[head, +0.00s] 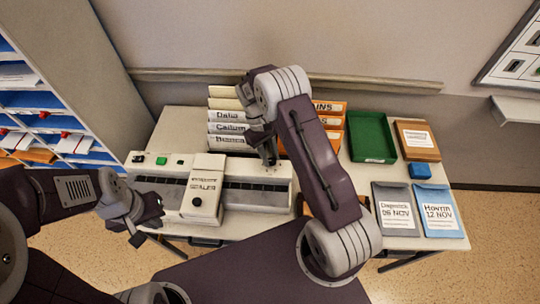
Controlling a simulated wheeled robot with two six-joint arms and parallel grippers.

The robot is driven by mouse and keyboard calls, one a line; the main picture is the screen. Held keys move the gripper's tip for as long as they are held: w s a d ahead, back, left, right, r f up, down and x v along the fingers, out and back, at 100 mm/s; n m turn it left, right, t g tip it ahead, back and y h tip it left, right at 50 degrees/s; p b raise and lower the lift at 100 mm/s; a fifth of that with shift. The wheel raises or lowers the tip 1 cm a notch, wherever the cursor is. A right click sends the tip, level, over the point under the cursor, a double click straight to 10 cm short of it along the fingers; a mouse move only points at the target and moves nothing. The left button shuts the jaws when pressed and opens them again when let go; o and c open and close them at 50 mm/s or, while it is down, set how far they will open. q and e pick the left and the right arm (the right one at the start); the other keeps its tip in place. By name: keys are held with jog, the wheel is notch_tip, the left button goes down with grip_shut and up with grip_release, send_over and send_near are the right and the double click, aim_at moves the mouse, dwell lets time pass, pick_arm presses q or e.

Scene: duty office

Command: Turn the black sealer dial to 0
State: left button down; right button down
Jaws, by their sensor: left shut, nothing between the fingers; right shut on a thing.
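The cream sealer (235,170) lies across the table, with a raised block (203,188) lettered SEALER over its dark slot. My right gripper (269,160) reaches down to the sealer's rear right part. It is shut on a small dark thing there that looks like the black dial; the fingers hide most of it, and no dial mark or number can be read. A black knob (197,202) on the block and a small black round part (138,158) at the left end are free of both grippers. My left gripper (153,209) is shut and empty, in front of the sealer's left end.
Labelled binders (226,128) stand behind the sealer, close to my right gripper. A green tray (371,136), a brown box (416,139), a small blue block (420,171), a grey envelope (396,208) and a blue envelope (438,210) are at the right. Shelves (50,100) stand at the left.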

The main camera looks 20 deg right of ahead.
jog(key=c, duration=1.1)
grip_release()
jog(key=shift+o, duration=0.2)
jog(key=b+v, duration=0.1)
jog(key=v, duration=0.8)
jog(key=shift+r, duration=0.1)
